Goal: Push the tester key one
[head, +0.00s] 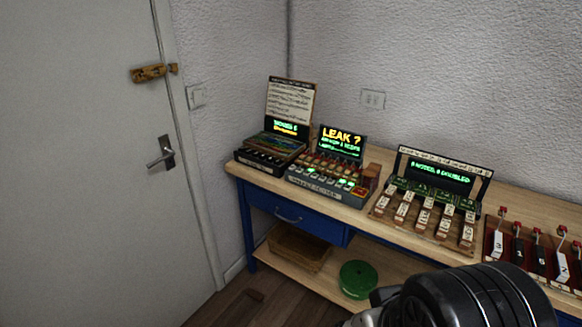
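A tester (326,194) with an upright screen (341,142) stands on the workbench; the screen's top line reads "LEAK ?". Rows of small parts lie below the screen, with a few green lights along its front. Its labels are too small to read, so I cannot tell which key is one. Further right, a wooden board (437,237) carries several pale numbered keys in front of another green-lit screen (440,176). A dark rounded part of my arm fills the bottom right, apart from the tester in the picture. My gripper's fingertips do not show.
The workbench (245,173) has a blue drawer (290,214) and a lower shelf with a basket (298,247) and a green round object (358,279). A box with a music sheet (291,103) stands left of the tester. Black and white numbered keys (498,240) stand far right. A door (80,150) is at left.

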